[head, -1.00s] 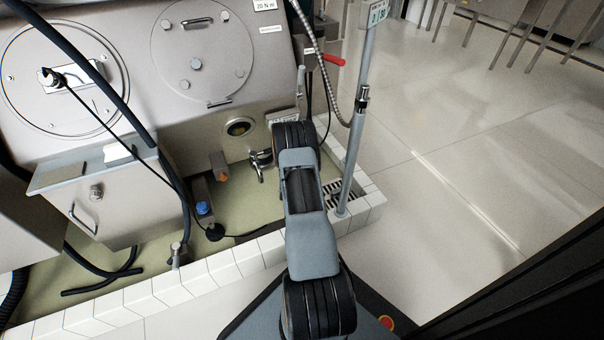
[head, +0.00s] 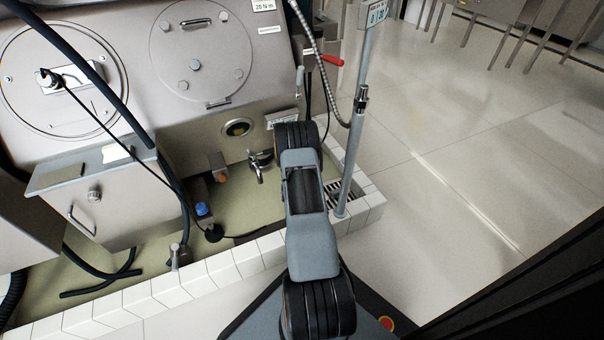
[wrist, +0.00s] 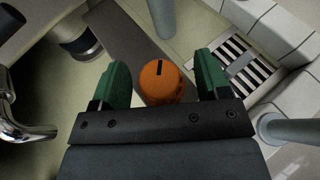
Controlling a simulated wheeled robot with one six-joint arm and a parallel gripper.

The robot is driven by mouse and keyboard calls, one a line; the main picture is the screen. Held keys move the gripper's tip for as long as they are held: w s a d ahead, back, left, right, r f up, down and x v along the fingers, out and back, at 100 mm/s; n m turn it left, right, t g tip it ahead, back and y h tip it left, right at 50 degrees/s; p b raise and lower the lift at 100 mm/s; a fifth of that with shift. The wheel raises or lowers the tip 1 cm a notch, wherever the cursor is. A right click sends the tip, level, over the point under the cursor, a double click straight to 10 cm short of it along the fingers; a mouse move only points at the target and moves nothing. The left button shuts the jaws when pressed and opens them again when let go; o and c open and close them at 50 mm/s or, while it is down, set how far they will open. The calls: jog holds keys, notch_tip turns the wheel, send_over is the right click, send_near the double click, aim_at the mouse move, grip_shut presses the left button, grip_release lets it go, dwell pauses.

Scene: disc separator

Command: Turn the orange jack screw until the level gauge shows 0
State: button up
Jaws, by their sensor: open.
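The orange jack screw (wrist: 160,84) shows in the wrist view as a round orange cylinder with a dark slot-like mark on its top. My gripper (wrist: 162,80) is open, with one green finger on each side of the screw. A gap shows between each finger and the screw, so I see no contact. In the head view my arm hides the gripper and this screw. A small orange part (head: 222,178) shows there beside the basin's back wall; I cannot tell what it is.
A chrome tap (wrist: 22,122) is left of my gripper. A drain grate (wrist: 243,66) lies to the right, with a grey pole (wrist: 295,130) nearby. A grey post (wrist: 161,18) stands beyond the screw. A white tiled curb (head: 190,280) edges the basin; open floor lies right.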

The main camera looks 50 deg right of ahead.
jog(key=p+v, duration=0.5)
jog(key=v, duration=0.8)
jog(key=shift+s+a+r, duration=0.15)
jog(key=shift+a+r, duration=0.05)
jog(key=shift+a, duration=0.1)
